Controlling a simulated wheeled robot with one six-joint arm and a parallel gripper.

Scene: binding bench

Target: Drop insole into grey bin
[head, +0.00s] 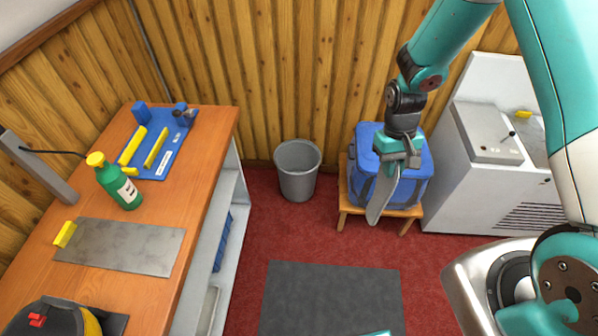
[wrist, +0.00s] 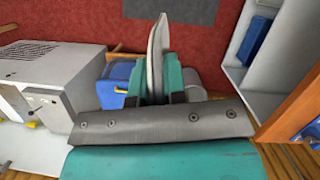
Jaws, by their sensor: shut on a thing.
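My gripper (head: 399,158) is shut on the grey insole (head: 381,197), which hangs down from the jaws in the head view. In the wrist view the insole (wrist: 155,50) stands up between the two teal fingers of my gripper (wrist: 155,82). The grey bin (head: 297,170) stands on the red floor against the wooden wall, left of my gripper in the head view. The bin looks empty inside. In the wrist view a grey rounded part of the bin (wrist: 194,92) shows behind the right finger. The insole is apart from the bin, in front of the blue crate.
A blue crate (head: 365,140) sits on a wooden stool (head: 346,207) right of the bin. A grey-white machine (head: 470,195) stands farther right. The wooden bench (head: 200,190) at left holds a green bottle (head: 118,187) and a blue tool board (head: 178,150). A dark mat (head: 330,300) lies on the floor.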

